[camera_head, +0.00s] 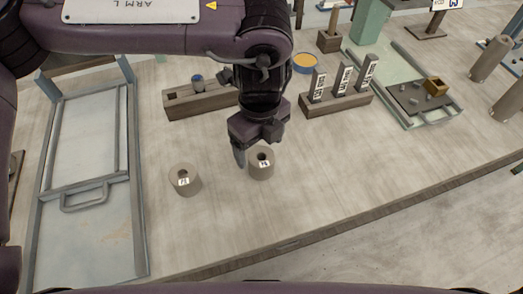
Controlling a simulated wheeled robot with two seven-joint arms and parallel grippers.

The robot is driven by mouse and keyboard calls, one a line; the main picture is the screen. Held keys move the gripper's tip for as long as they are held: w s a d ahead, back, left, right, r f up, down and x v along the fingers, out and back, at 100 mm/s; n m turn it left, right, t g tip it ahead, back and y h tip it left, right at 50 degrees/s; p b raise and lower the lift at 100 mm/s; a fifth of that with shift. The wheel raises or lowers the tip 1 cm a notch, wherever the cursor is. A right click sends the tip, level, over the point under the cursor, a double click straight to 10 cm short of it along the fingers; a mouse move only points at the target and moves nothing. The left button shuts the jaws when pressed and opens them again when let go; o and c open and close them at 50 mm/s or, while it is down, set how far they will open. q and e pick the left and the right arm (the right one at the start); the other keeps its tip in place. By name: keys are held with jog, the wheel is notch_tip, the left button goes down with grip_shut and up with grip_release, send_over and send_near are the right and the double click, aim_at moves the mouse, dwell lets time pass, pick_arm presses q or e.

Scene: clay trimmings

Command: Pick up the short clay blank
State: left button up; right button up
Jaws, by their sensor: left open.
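The left cylinder (185,180) is apart from my gripper. The right cylinder (262,166) is right at my left gripper (252,154). The gripper points down and is open, with one finger at the cylinder's left side. The other finger is hard to make out, and I cannot tell whether either touches. I cannot tell from the labels which cylinder is the short blank. My right gripper is not in view.
A metal-framed board with a handle (84,204) lies at left. Behind the gripper are a wooden block with sockets (215,103) and a stand with three labelled uprights (337,104). A tray (440,117) with small pieces is at right, near tall cylinders (490,60). The front right tabletop is clear.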

aim_at(261, 159)
pick_arm(q)
jog(key=shift+s+f, duration=0.1)
jog(key=shift+f, duration=0.45)
jog(key=shift+s+d+f, duration=0.1)
jog(key=shift+f, duration=0.3)
jog(key=f, duration=0.1)
jog(key=f+p, duration=0.1)
jog(key=f, duration=0.1)
jog(key=shift+w+f, duration=0.25)
jog(key=shift+f, duration=0.55)
jog(key=shift+d, duration=0.1)
jog(key=c, duration=1.2)
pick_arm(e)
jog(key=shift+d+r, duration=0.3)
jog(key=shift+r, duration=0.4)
